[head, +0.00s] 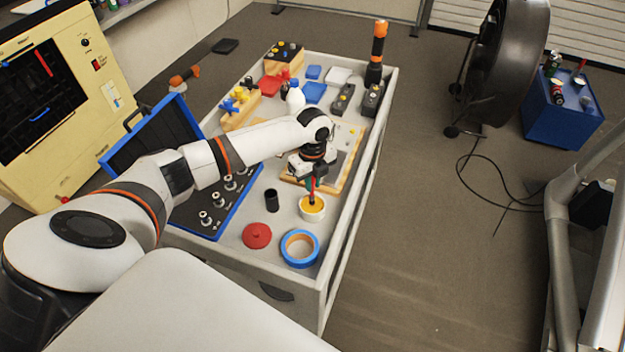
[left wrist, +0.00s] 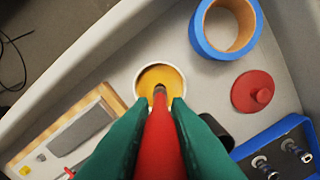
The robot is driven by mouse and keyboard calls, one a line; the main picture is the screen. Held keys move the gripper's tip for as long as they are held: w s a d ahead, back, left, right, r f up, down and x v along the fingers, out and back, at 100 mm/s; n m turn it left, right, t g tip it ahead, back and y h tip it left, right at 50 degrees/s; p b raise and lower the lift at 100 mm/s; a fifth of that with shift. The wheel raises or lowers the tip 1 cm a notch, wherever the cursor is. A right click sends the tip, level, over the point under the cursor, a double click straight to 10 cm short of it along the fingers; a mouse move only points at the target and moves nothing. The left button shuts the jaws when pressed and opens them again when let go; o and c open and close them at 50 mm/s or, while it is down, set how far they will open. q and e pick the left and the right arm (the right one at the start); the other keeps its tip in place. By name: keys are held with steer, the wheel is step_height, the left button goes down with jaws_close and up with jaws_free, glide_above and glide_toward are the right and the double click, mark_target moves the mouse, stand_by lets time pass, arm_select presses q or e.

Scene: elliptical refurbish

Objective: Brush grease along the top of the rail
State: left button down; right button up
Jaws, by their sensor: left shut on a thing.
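My left gripper (head: 312,178) is over the front part of the cart, above a white tin of yellow grease (head: 312,210). In the left wrist view its green fingers (left wrist: 160,104) are shut on a red-handled brush (left wrist: 161,140). The brush's dark tip points down into the tin's mouth, over the yellow grease (left wrist: 173,76); I cannot tell how deep it sits. A grey bar on a wooden board (left wrist: 75,133) lies beside the tin; I cannot tell if it is the rail. My right gripper is not in view.
A blue tape roll (head: 299,248), a red lid (head: 257,235) and a black cup (head: 271,200) stand near the tin. An open blue-edged case (head: 212,224) lies left. The cart's raised rim (head: 352,205) runs along the right. A grey machine frame (head: 561,230) stands far right.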

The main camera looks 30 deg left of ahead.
arm_select(q)
steer(key=shift+f, duration=0.45)
stand_by(1.1)
steer(key=shift+s+f, duration=0.1)
steer(key=shift+f, duration=0.05)
stand_by(1.5)
step_height(320, 180, up, 7)
steer(key=p, duration=0.7)
stand_by(0.5)
steer(key=shift+d, duration=0.1)
